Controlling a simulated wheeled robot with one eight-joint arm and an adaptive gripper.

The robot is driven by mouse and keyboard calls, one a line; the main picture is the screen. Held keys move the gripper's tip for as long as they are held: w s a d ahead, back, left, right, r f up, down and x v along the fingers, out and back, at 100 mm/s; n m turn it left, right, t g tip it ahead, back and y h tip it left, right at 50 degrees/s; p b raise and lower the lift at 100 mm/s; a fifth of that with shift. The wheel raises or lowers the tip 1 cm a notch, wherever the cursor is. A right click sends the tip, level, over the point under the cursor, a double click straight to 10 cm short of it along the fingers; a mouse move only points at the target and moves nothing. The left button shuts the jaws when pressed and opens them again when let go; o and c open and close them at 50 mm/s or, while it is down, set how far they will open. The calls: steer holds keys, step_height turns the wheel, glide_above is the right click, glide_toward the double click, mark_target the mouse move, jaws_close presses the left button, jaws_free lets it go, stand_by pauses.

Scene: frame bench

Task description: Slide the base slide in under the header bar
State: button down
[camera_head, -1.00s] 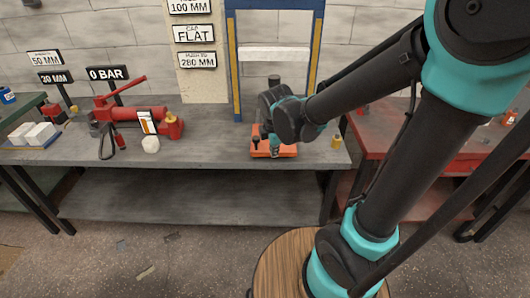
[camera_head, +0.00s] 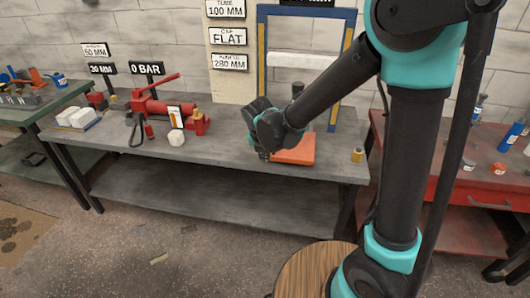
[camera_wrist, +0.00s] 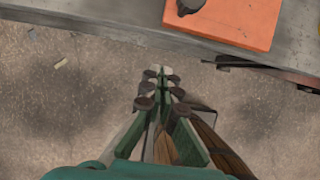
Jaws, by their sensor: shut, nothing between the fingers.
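The orange plate (camera_head: 296,152), which I take as the base slide, lies flat on the bench near its front edge, in front of a blue frame (camera_head: 262,60). A pale bar (camera_head: 303,60) crosses the frame above the bench; I cannot tell if it or the blue top beam (camera_head: 308,12) is the header bar. In the wrist view the plate (camera_wrist: 235,18) carries a dark knob (camera_wrist: 188,6). My gripper (camera_wrist: 165,75) is shut and empty, beyond the bench's front edge with floor below it, apart from the plate. In the head view my gripper (camera_head: 266,154) is left of the plate.
A red hydraulic pump (camera_head: 165,107) and a white block (camera_head: 176,137) stand left on the grey bench (camera_head: 225,150). A small yellow cylinder (camera_head: 357,155) stands right of the plate. A red table (camera_head: 440,180) is at right. The bench front between block and plate is clear.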

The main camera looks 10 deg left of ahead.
steer(key=w+f, duration=0.4)
steer(key=w, duration=0.2)
steer(key=shift+f, duration=0.35)
steer(key=shift+d, duration=0.1)
